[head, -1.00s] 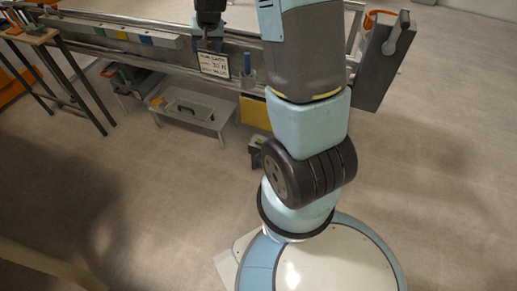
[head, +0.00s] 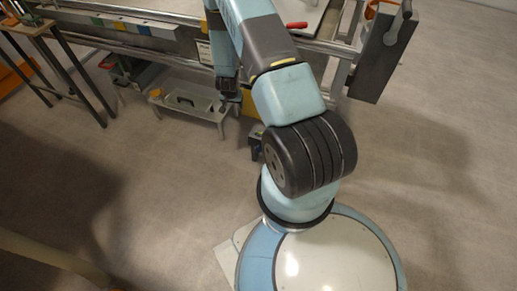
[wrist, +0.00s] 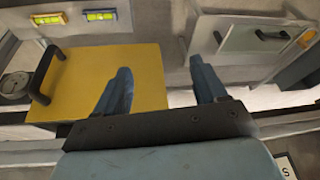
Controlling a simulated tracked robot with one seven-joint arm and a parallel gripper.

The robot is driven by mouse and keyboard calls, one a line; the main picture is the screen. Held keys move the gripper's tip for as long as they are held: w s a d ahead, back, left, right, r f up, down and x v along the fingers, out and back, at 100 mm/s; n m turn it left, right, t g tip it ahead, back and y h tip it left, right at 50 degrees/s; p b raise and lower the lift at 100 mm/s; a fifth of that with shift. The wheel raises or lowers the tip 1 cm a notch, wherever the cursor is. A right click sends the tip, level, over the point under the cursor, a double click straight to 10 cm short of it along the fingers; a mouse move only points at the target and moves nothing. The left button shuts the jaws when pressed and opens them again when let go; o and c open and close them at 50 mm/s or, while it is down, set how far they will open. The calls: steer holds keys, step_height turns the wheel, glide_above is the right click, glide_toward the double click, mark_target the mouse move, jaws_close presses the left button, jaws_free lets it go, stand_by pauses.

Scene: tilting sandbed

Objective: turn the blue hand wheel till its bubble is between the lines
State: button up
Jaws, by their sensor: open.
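My gripper (wrist: 160,66) is open and empty in the wrist view, its two blue-grey fingers well apart. It also shows in the head view (head: 228,97), low in front of the bench. I cannot make out the blue hand wheel in either view.
A yellow panel (wrist: 100,60) with a black handle (wrist: 46,75) lies behind the left finger. In the head view, a grey low table (head: 192,102) stands under the bench rails. The floor (head: 130,190) is clear.

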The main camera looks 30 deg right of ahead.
steer(key=m+g+h, duration=0.1)
steer(key=g+h, duration=0.1)
glide_toward(258, 147)
steer(key=x, duration=1.1)
steer(key=shift+a, duration=0.15)
steer(key=shift+c, duration=0.3)
steer(key=c, duration=0.9)
steer(key=shift+c, duration=0.5)
steer(key=shift+t, duration=0.3)
